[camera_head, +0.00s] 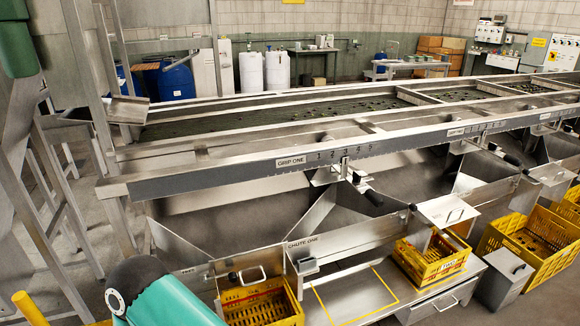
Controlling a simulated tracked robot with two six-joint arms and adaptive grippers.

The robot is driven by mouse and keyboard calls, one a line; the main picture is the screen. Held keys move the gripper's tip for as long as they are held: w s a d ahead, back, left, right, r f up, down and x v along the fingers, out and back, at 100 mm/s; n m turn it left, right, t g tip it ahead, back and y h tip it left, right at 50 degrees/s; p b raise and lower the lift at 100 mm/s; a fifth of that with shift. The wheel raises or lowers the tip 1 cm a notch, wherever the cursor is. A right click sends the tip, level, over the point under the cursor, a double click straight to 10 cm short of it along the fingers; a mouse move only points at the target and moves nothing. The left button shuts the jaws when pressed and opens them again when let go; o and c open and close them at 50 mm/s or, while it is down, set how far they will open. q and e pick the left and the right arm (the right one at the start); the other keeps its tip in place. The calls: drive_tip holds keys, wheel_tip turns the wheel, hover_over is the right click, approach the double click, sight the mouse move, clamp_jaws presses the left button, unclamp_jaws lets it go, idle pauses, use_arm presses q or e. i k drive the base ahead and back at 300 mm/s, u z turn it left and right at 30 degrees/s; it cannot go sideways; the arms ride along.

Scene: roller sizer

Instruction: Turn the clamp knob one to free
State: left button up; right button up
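The front rail (230,178) of the sizer carries a "GRIP ONE" label (291,162) and a numbered scale to its right. A metal clamp bracket (327,175) sits on the rail near that scale. A dark handle with a black grip (373,197) slants down and right from the bracket; I take it to be clamp knob one. Nothing touches it. Whether the clamp is tight or loose cannot be told. Neither of my grippers is in view.
A "CHUTE ONE" chute (345,238) lies below the clamp. Yellow crates (262,304) and (432,262) stand beneath the chutes. A second black handle (512,160) is farther right. A shelf with a yellow outline (350,300) is bare. Space around the handle looks open.

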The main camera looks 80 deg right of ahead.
sight(356, 178)
drive_tip(key=u, duration=0.1)
drive_tip(key=k, duration=2.05)
drive_tip(key=z, duration=1.5)
drive_tip(key=i, duration=1.15)
drive_tip(key=z, duration=0.1)
